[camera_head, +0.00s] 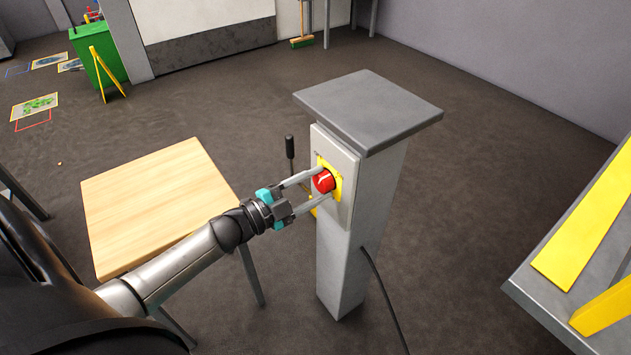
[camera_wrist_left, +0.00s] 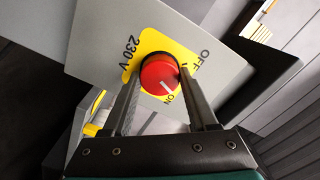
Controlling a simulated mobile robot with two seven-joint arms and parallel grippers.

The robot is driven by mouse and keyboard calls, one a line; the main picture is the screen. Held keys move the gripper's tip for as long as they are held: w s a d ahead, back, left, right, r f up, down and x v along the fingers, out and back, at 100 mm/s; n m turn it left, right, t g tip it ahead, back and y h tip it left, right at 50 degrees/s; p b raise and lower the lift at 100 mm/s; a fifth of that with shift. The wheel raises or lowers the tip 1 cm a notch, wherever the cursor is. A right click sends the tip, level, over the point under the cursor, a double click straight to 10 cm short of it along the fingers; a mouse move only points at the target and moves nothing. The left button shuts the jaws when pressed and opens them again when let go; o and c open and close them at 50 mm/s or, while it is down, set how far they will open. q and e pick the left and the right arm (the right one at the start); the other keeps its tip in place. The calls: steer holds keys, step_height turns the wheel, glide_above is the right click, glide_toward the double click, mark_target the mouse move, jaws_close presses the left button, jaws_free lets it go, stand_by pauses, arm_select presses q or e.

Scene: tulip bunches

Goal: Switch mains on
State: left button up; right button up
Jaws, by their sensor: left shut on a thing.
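The mains switch is a red round knob (camera_head: 323,181) on a yellow plate (camera_head: 336,186), set in a pale panel on a grey pillar. In the left wrist view the knob (camera_wrist_left: 159,76) has a white mark on its face, lying toward the "ON" label. "OFF" is printed at the upper right of the yellow plate (camera_wrist_left: 184,55) and "230 V" at its left. My left gripper (camera_head: 313,188) is shut on the knob, one finger on each side. The knob's sides are partly hidden by the fingers. My right gripper is out of view.
A wooden-topped table (camera_head: 150,205) stands left of the pillar (camera_head: 345,250), below my left arm. The pillar has an overhanging grey cap (camera_head: 368,105). A black cable (camera_head: 383,290) runs down to the floor. A grey bench with yellow strips (camera_head: 590,225) is at the right.

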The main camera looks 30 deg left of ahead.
arm_select(q)
steer(key=shift+m, duration=2.3)
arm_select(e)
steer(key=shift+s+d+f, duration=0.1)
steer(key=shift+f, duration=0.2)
arm_select(q)
steer(key=o, duration=1.4)
steer(key=shift+s+a, duration=0.25)
steer(key=shift+s, duration=0.3)
steer(key=p+v, duration=0.3)
steer(key=v, duration=1.1)
steer(key=shift+s, duration=0.1)
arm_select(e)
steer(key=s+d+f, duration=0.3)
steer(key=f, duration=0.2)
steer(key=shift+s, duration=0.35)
arm_select(q)
steer(key=shift+f, duration=0.15)
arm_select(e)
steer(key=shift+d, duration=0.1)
